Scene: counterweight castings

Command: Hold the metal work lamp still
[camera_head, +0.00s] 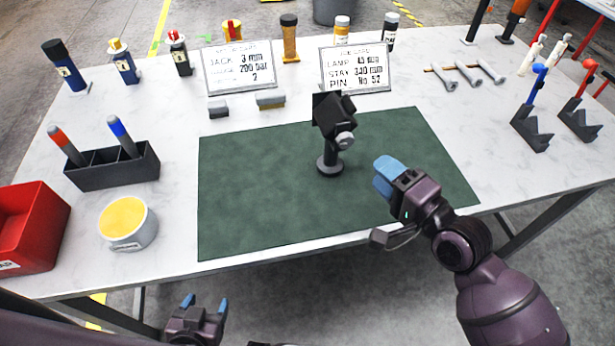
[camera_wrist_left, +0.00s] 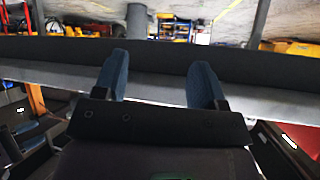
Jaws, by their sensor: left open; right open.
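The metal work lamp (camera_head: 331,118) stands upright on the green mat (camera_head: 250,190). It is black, with a round base, a short post, a boxy head and a grey knob on its front. My right gripper (camera_head: 386,177) is over the right part of the mat, to the right of the lamp and apart from it; it is open and looks empty. My left gripper (camera_head: 205,303) is low in front of the table's front edge, open and empty. Its two blue fingers also show in the left wrist view (camera_wrist_left: 160,78), with nothing between them.
A white cup with yellow contents (camera_head: 128,223), a red bin (camera_head: 30,228) and a black marker holder (camera_head: 113,167) stand left of the mat. Two sign cards (camera_head: 238,68) (camera_head: 354,68) and several bottles stand behind. Clamp-like tools (camera_head: 533,125) stand at right. The mat's left half is clear.

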